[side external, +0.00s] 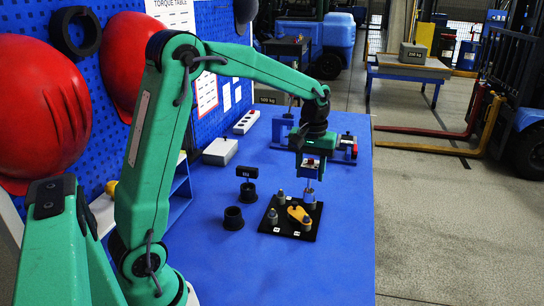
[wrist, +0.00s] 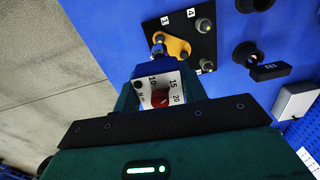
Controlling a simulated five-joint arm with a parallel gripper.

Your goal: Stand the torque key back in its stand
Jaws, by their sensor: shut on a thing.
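The torque key, with a white dial face (wrist: 160,92) marked 10, 15 and 20 and a red centre, is between the fingers of my gripper (wrist: 157,97). In the side view my gripper (side external: 308,170) is shut on the key's blue body, and its thin shaft (side external: 310,184) points down, about upright. Its lower end is at a grey socket or post (side external: 310,198) at the black plate's far right corner; I cannot tell whether they touch. An open black cup (side external: 233,218), apparently empty, stands left of the plate. Which is the key's stand is unclear.
The black plate (side external: 270,229) bears several grey posts, number labels and a yellow clamp (side external: 297,213). A blue fixture (side external: 283,128) stands behind my gripper. A white box (side external: 220,151) and power strip (side external: 246,122) lie by the pegboard. The blue table's (side external: 340,250) front right is clear.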

